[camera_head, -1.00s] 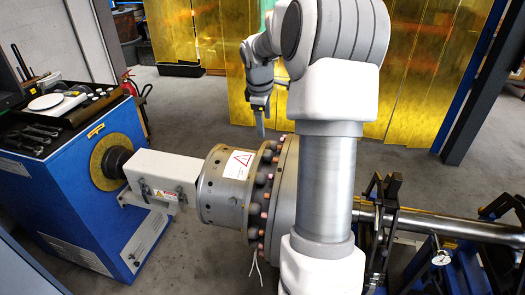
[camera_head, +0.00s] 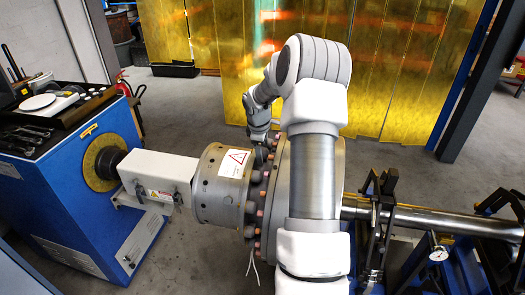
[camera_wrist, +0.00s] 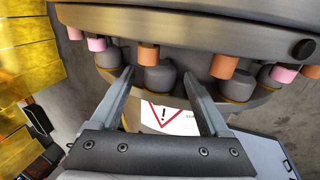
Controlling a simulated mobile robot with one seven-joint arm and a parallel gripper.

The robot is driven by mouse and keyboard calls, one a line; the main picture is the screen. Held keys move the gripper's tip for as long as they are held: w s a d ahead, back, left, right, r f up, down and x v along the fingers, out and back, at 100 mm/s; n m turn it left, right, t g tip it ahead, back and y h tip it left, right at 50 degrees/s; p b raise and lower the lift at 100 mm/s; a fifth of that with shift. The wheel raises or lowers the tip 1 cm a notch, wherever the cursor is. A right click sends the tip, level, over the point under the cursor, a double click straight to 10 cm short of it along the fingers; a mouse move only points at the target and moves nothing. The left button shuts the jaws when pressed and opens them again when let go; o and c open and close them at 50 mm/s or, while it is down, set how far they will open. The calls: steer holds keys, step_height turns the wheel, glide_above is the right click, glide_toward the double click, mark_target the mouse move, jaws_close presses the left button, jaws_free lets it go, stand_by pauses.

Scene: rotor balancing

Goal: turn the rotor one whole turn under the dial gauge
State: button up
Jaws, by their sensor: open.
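The rotor is a grey metal drum (camera_head: 217,205) with a wide flange (camera_head: 278,215) and a long shaft (camera_head: 440,219) to the right. Dark domed nuts with orange and pink ends ring the flange. A warning label (camera_head: 234,162) is on top of the drum, and it shows in the wrist view (camera_wrist: 170,118). My gripper (camera_wrist: 158,72) is open at the flange's far upper side. A domed nut (camera_wrist: 160,78) appears between its fingertips; contact cannot be told. The dial gauge (camera_head: 439,253) stands below the shaft at the right. My arm hides part of the flange.
A blue drive cabinet (camera_head: 75,200) with tools on top stands at the left, joined to the drum by a white coupling housing (camera_head: 155,176). Black supports (camera_head: 378,210) hold the shaft. Yellow strip curtains (camera_head: 400,70) hang behind, with open floor before them.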

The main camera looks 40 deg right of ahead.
jaws_close()
stand_by(0.4)
stand_by(1.0)
